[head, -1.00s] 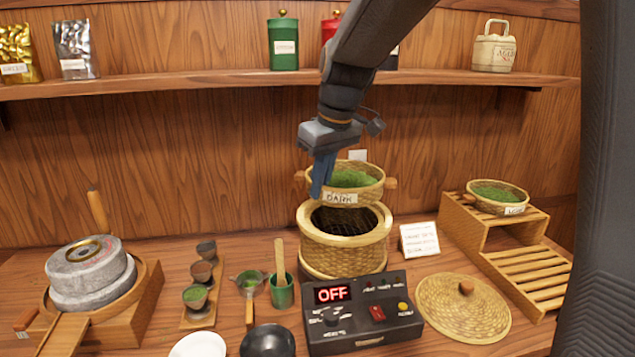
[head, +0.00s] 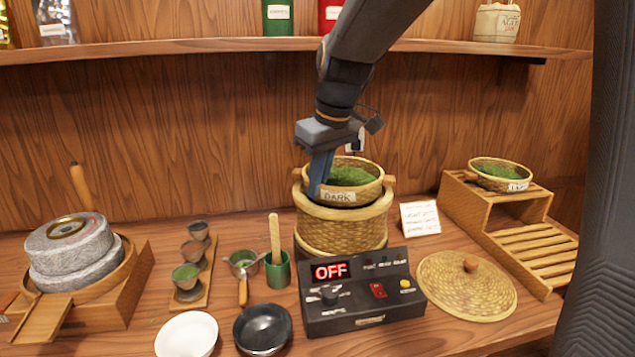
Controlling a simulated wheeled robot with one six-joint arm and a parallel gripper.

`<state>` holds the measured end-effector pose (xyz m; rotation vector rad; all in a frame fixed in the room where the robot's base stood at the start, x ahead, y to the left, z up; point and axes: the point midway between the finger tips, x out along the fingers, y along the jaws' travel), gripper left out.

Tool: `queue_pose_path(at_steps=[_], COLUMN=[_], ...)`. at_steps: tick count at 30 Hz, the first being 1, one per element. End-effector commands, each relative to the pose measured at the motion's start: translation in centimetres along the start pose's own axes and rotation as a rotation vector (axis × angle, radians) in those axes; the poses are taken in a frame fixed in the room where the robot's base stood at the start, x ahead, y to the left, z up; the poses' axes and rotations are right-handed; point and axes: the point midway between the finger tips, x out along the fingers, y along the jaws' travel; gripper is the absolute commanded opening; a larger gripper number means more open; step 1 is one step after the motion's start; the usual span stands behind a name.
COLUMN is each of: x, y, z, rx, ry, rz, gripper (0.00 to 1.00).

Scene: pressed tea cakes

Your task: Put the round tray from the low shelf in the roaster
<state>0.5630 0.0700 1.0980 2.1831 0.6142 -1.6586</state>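A round woven tray labelled DARK (head: 372,190), with green leaf in it, sits at the mouth of the woven roaster (head: 340,237). My gripper (head: 318,180) is at the tray's left rim, its fingers pointing down. The fingers seem closed on the rim, but the far finger is hidden. The roaster's control box (head: 362,300) in front reads OFF. A second round tray (head: 500,172) with green leaf stands on the upper step of the slatted wooden shelf (head: 535,258) at right; the lower step is bare.
A woven lid (head: 466,287) with a knob lies right of the control box. A small white card (head: 420,218) stands behind it. At left are a stone mill (head: 70,252), cups on a wooden rack, a green cup (head: 278,272) and two bowls.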

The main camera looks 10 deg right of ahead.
Motion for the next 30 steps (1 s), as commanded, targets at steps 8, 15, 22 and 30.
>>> queue_pose_path(at_steps=[8, 15, 22, 30], x=[0.2, 0.7, 1.1, 1.1], y=[0.0, 0.0, 0.0, -0.1], z=[0.0, 0.1, 0.3, 0.3], rx=[0.000, 0.000, 0.000, -0.001], ry=[0.000, 0.000, 0.000, -0.001], rz=[0.000, 0.000, 0.000, -0.002], gripper=[0.00, 0.00, 0.00, 0.24])
